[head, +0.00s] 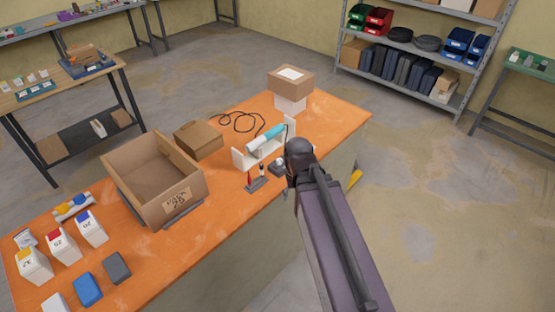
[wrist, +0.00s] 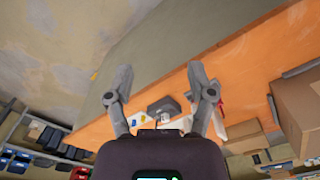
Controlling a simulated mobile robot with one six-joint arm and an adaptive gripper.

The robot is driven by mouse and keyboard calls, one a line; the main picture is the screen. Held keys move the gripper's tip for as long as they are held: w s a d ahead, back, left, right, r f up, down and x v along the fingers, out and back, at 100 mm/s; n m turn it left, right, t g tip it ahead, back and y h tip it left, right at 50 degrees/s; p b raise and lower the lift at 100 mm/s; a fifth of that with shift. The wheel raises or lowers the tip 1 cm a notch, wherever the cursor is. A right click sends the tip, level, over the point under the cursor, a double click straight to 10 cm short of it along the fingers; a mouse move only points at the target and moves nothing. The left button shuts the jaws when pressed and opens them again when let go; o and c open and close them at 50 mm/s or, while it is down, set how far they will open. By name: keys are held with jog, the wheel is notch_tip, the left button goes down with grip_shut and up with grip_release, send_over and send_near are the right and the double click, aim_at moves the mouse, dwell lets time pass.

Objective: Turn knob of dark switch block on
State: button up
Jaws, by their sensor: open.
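The dark switch block (wrist: 163,104) shows in the wrist view between my gripper's fingers, at the orange table's edge. A pale round part, seemingly its knob (wrist: 163,116), shows on it. My gripper (wrist: 160,69) is open with its fingers wide apart, and nothing is held between them. I cannot tell how far the fingertips are from the block. In the head view a small grey piece, apparently the block (head: 279,165), shows beside my wrist, which partly hides it. The knob's setting is too small to read.
A dark holder with a red tool (head: 256,184) stands close by. A white rack with a cyan cylinder (head: 264,139), a black cable (head: 240,122), and cardboard boxes (head: 198,140) lie beyond. An open carton (head: 119,158) and several labelled boxes stand left.

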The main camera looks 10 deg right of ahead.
aim_at(279, 160)
jog(key=w+r+m+p, duration=0.2)
jog(key=w+m, duration=0.8)
jog(key=w, duration=1.8)
jog(key=shift+w+d+m, duration=0.2)
jog(key=shift+d+m, duration=0.1)
notch_tip(279, 160, down, 14)
jog(key=b, duration=1.3)
jog(key=shift+r+b, duration=0.2)
jog(key=shift+b, duration=0.15)
